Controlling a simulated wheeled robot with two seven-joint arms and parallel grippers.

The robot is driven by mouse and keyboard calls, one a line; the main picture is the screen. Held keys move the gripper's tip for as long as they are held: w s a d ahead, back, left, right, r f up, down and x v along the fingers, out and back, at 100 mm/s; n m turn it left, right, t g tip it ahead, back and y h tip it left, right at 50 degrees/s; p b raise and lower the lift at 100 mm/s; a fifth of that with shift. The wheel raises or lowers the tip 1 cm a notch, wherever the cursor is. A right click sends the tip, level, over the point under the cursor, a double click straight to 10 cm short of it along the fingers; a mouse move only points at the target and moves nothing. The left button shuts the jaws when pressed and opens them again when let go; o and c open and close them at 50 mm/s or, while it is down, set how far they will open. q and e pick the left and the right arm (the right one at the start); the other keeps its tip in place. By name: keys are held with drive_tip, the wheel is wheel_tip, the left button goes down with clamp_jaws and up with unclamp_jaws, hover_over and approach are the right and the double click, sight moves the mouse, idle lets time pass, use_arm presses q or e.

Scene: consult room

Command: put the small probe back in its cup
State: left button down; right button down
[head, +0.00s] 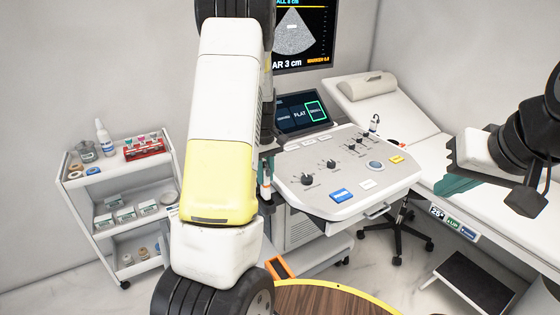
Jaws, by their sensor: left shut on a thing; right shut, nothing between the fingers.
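My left arm fills the centre of the head view and hides much behind it. My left gripper (266,152) shows only as a dark sliver past the arm's right edge, by the left side of the ultrasound console (320,182). It is shut on the small probe (265,172), a slim pale and teal piece just below it. The dark holder (264,192) at the console's left edge is partly hidden; I cannot tell whether the probe is inside a cup. My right gripper (452,154) is shut and empty, above the bed at the right.
A white trolley (102,188) with bottles, a red rack and boxes stands at the left. The bed (405,128), a stool (397,240) and a dark step (472,280) are at the right. A round wooden top (325,300) is in front.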

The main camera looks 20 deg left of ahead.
sight(265, 184)
use_arm(q)
drive_tip(key=shift+f, duration=1.75)
drive_tip(key=shift+f, duration=0.3)
drive_tip(key=c, duration=1.2)
unclamp_jaws()
drive_tip(key=shift+o, duration=0.2)
